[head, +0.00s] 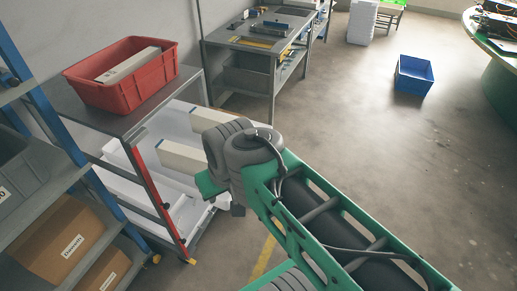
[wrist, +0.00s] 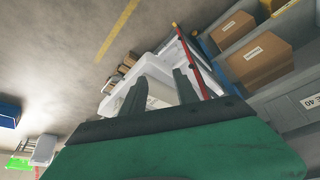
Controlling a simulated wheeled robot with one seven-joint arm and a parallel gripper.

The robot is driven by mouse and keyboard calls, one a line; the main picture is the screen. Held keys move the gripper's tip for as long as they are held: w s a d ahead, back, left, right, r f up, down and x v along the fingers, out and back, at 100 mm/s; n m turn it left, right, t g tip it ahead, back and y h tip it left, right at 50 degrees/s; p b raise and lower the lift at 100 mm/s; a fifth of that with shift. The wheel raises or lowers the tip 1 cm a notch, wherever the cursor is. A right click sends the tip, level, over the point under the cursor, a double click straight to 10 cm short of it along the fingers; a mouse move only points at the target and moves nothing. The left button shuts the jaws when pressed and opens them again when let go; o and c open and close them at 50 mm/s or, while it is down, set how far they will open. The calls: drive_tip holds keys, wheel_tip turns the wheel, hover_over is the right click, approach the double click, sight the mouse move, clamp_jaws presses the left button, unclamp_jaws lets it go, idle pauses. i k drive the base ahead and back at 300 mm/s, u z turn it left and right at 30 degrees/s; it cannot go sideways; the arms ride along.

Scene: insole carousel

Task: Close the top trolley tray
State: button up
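The trolley (head: 150,105) stands at the left in the head view, with white trays under its grey top. The upper white tray (head: 172,124) sticks out to the right, past the trolley's frame. Cream boxes (head: 182,157) show at the trays, partly behind my arm. In the wrist view, white tray surfaces (wrist: 152,68) lie beyond my gripper (wrist: 160,88). In the head view my wrist hides the fingers and part of the tray's outer end.
A red crate (head: 122,88) with a box in it sits on the trolley top. A blue-framed rack with cardboard boxes (head: 62,240) stands at the near left. A grey workbench (head: 250,62) is behind. The floor to the right is open, with a blue bin (head: 413,77) farther off.

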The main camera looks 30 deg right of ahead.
sight(172, 123)
drive_tip(key=z, duration=0.4)
drive_tip(key=i, duration=0.45)
drive_tip(key=z, duration=0.4)
drive_tip(key=k, duration=1.25)
drive_tip(key=u, duration=0.9)
drive_tip(key=i, duration=1.6)
drive_tip(key=z, duration=0.8)
